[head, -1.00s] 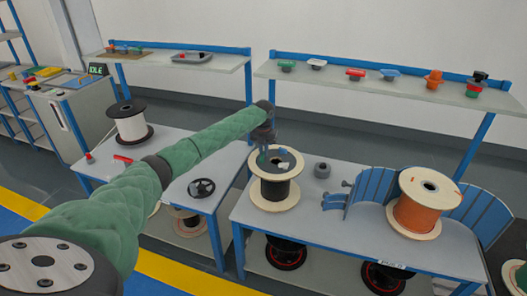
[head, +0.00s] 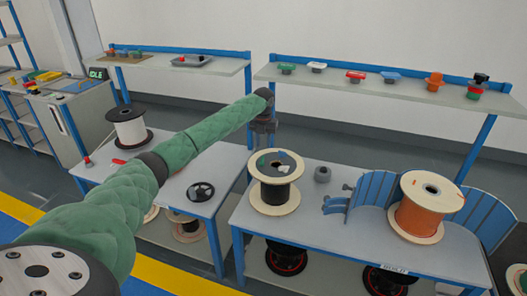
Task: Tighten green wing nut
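My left arm reaches across from the left. Its gripper (head: 263,145) points down just above a spool (head: 272,206) with pale wooden flanges and dark cable. The fingers are small and dark, and I cannot tell whether they are open or shut. The spool stands upright on the front table, with a dark disc (head: 274,171) on its top. A small green-teal patch (head: 262,160) shows on the disc below the fingers. It may be the green wing nut, but it is too small to be sure. A whitish piece (head: 283,169) lies beside it. My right gripper is not in view.
A grey ring-like part (head: 322,173) stands right of the spool. Blue curved panels (head: 372,187) and an orange-cable spool (head: 425,211) stand further right. A black handwheel (head: 201,191) lies on the left table. A back shelf (head: 395,87) holds several coloured parts.

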